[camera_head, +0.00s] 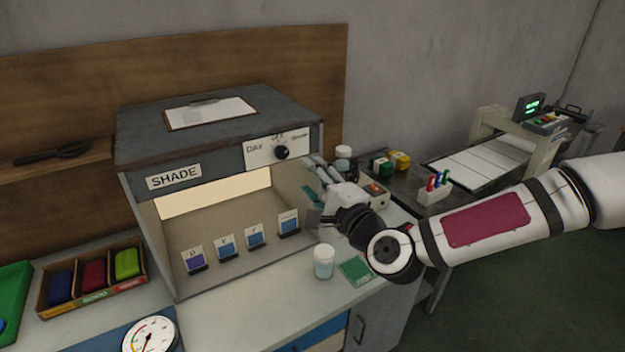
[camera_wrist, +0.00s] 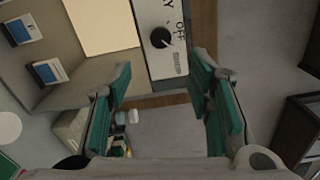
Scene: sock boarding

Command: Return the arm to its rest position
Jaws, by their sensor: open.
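My gripper (camera_head: 322,176) is in front of the right side of the grey SHADE light box (camera_head: 215,160). It points toward the box's right edge, a little below the black knob (camera_head: 282,152). In the wrist view my gripper (camera_wrist: 165,105) shows two green-padded fingers spread apart with nothing between them. The knob (camera_wrist: 161,38) shows in the wrist view beyond the fingers, on its white panel. My white arm (camera_head: 490,220) reaches in from the right with a dark red panel on it. The far fingertips are partly hidden in the head view.
Several swatch cards (camera_head: 226,248) stand inside the box. A white-lidded jar (camera_head: 323,262) and a green card (camera_head: 356,270) lie close below my wrist. A tray of coloured rolls (camera_head: 93,279) and a dial gauge (camera_head: 150,335) are at left. A side table (camera_head: 440,205) holds marker pens (camera_head: 434,187).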

